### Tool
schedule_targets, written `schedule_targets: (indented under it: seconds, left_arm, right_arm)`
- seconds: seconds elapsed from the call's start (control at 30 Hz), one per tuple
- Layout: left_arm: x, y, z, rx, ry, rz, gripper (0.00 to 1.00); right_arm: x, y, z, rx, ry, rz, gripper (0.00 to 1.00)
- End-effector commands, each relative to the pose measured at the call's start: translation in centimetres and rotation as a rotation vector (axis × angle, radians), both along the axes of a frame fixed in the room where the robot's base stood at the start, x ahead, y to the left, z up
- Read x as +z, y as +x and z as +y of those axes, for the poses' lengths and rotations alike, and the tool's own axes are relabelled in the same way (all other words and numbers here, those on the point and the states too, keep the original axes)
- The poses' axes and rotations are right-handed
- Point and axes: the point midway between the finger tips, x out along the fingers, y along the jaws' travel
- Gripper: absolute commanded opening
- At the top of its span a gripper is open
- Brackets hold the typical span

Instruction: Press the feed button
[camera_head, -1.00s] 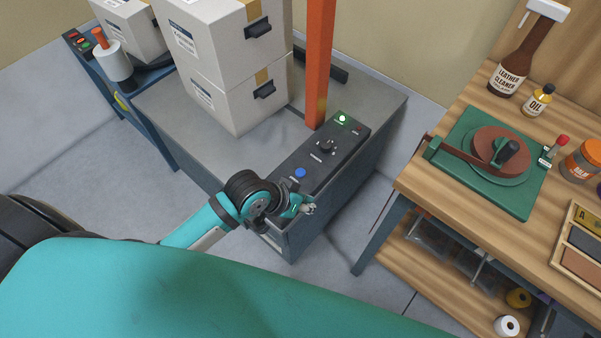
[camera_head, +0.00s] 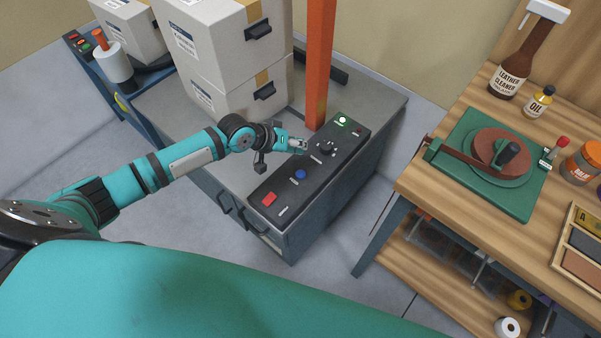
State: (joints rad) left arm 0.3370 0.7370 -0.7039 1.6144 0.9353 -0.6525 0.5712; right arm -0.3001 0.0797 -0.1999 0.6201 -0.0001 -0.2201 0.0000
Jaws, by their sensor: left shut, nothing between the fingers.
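A dark control panel (camera_head: 277,185) runs along the front edge of the grey machine table. It bears a red square button (camera_head: 269,199) at its near end, a blue round button (camera_head: 300,174), a black knob (camera_head: 325,149) and a lit green lamp or button (camera_head: 342,121). The labels are too small to read, so I cannot tell which is the feed button. My left gripper (camera_head: 303,145) is shut and empty, at the panel's back edge, beyond the blue button and left of the knob. I cannot tell its height above the panel. My right gripper is not in view.
An orange post (camera_head: 319,62) stands just behind the gripper. White boxes (camera_head: 215,45) are stacked on the grey table (camera_head: 165,95) behind my arm. A wooden workbench (camera_head: 430,183) with a green turntable, bottles and jars stands at the right.

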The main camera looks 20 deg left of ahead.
Motion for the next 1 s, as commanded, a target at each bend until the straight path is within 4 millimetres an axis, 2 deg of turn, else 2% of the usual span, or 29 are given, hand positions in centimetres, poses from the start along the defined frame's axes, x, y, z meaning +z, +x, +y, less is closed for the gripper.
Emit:
schedule_targets:
  seconds: [0.27,0.67,0.83,1.0]
  left_arm:
    - [-1.7,0.0,0.0,-0.001,0.001,0.0,0.0]
    - [-6.9,0.0,0.0,-0.001,0.002,-0.002,0.0]
    - [-8.4,0.0,0.0,0.0,0.0,0.0,0.0]
    - [-8.8,0.0,0.0,-0.001,0.001,0.0,0.0]
  right_arm:
    - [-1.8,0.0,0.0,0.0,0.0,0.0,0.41]
    - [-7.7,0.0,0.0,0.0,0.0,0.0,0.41]
    - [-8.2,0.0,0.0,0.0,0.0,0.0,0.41]
    - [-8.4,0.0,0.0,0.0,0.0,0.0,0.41]
